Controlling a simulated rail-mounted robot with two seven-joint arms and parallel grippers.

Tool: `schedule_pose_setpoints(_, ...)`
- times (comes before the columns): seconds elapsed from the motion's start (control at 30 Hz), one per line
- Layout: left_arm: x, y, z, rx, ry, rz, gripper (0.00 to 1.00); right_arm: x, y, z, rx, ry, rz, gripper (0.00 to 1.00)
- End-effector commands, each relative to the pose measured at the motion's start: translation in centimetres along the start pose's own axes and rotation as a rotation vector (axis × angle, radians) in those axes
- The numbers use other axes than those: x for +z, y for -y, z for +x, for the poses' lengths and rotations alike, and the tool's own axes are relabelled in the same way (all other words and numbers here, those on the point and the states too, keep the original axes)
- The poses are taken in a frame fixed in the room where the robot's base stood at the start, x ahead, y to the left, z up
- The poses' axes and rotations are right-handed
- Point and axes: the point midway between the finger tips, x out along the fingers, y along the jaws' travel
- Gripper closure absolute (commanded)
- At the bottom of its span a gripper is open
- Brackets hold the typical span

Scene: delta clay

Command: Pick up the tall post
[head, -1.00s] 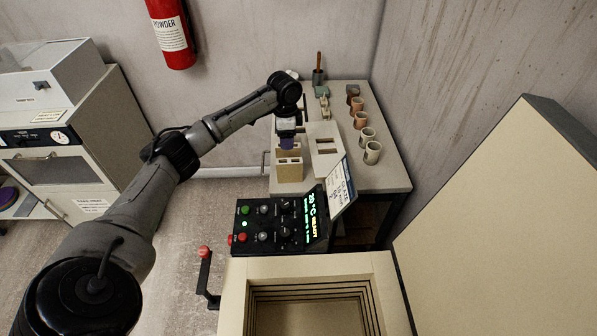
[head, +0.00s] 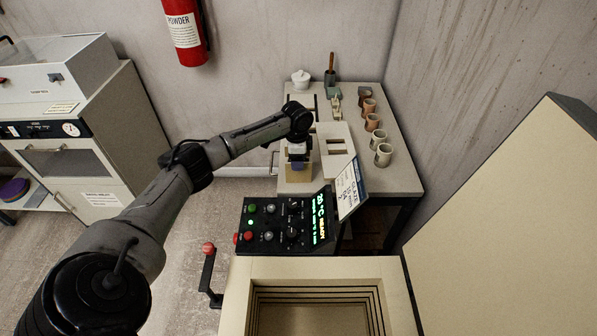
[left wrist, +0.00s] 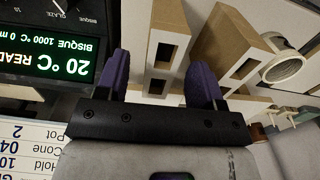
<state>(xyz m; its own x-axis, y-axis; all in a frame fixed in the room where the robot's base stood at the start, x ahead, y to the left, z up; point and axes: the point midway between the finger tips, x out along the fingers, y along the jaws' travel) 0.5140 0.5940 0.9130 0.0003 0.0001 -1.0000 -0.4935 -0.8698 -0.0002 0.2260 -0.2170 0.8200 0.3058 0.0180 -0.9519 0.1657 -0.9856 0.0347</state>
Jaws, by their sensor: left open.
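A beige hollow post (head: 299,175) stands on the grey table, at its near left part, partly hidden under my left gripper (head: 297,161) in the head view. In the left wrist view the post (left wrist: 168,28) shows between the two purple fingers of the gripper (left wrist: 161,68), with dark openings in its end. The fingers are apart, one on each side in the picture; I see no clear contact. A second beige block with openings (left wrist: 237,35) is close beside the right finger. My right gripper is not in view.
A flat beige piece with slots (head: 336,148) lies right of the post. Several mugs (head: 383,154) line the table's right side. A control panel (head: 284,224) and glaze card (head: 350,190) stand in front, near the open kiln (head: 240,292).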

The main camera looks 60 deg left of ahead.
Motion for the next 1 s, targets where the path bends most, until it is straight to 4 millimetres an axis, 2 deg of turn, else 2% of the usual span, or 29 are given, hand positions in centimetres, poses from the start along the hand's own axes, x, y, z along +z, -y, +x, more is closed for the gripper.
schedule_pose_setpoints(0.03,0.0,0.0,1.0,0.002,0.001,-0.001,0.38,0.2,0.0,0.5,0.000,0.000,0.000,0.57)
schedule_pose_setpoints(0.2,0.1,0.1,3.1,0.001,0.002,-0.001,0.38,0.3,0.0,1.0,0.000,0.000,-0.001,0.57)
schedule_pose_setpoints(0.47,0.1,0.1,3.4,-0.001,0.001,0.000,0.38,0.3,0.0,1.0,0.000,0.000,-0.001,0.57)
schedule_pose_setpoints(1.0,0.1,0.1,3.4,0.000,0.001,0.000,0.88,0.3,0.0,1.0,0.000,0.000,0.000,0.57)
